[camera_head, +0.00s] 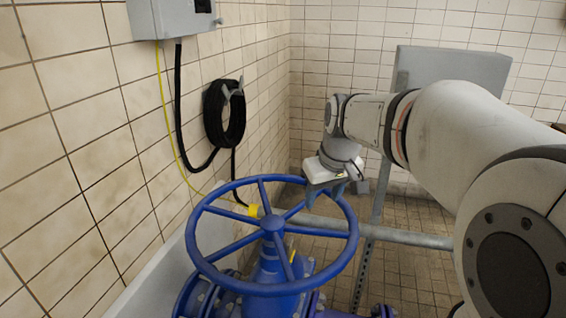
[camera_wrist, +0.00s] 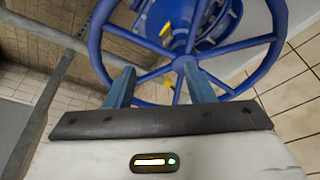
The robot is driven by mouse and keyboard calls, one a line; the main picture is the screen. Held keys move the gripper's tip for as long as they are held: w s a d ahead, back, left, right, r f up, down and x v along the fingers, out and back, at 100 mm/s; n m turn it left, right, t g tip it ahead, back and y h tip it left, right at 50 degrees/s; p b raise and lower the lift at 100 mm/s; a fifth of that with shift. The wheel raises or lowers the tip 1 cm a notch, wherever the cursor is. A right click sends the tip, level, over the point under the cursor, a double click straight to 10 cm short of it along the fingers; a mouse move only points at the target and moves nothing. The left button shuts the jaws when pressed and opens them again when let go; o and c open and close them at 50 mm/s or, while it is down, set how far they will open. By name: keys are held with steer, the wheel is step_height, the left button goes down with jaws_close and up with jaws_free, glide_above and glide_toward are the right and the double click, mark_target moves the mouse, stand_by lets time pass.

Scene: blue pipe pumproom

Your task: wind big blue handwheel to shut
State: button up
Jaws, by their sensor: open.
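The big blue handwheel (camera_head: 271,289) lies nearly flat on top of a blue valve body (camera_head: 268,265) in the head view. It has several spokes and a round hub. My gripper (camera_head: 327,196) is over the far right part of the wheel, its fingers near the rim. In the wrist view the handwheel (camera_wrist: 255,43) fills the upper middle. My two fingers (camera_wrist: 160,82) are spread apart with nothing held between them. They point toward the wheel, with a spoke and the rim ahead of them. I cannot tell whether they touch it.
A grey pipe (camera_head: 400,237) runs level behind the wheel to a metal upright. A tiled wall with a coiled black hose (camera_head: 224,115) and a grey box (camera_head: 172,18) stands at left. A grey panel (camera_head: 455,68) is at the back. Tiled floor shows at right.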

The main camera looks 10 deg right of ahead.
steer(key=w+f+n+y+b, duration=0.1)
steer(key=w+f+n, duration=0.15)
steer(key=w, duration=1.45)
steer(key=n+y+b, duration=0.1)
steer(key=n, duration=0.4)
glide_toward(300, 178)
steer(key=shift+w+f+m, duration=0.25)
steer(key=shift+f, duration=0.4)
steer(key=shift+w+a+f, duration=0.1)
steer(key=shift+w, duration=0.1)
steer(key=shift+s+a, duration=0.1)
steer(key=shift+a, duration=0.1)
steer(key=shift+a+f, duration=0.1)
steer(key=shift+f, duration=0.2)
steer(key=x, duration=0.5)
steer(key=shift+w+f+p, duration=0.25)
steer(key=shift+w+p, duration=0.05)
steer(key=shift+p, duration=0.05)
steer(key=shift+x, duration=0.8)
steer(key=shift+s, duration=0.1)
steer(key=shift+c, duration=0.2)
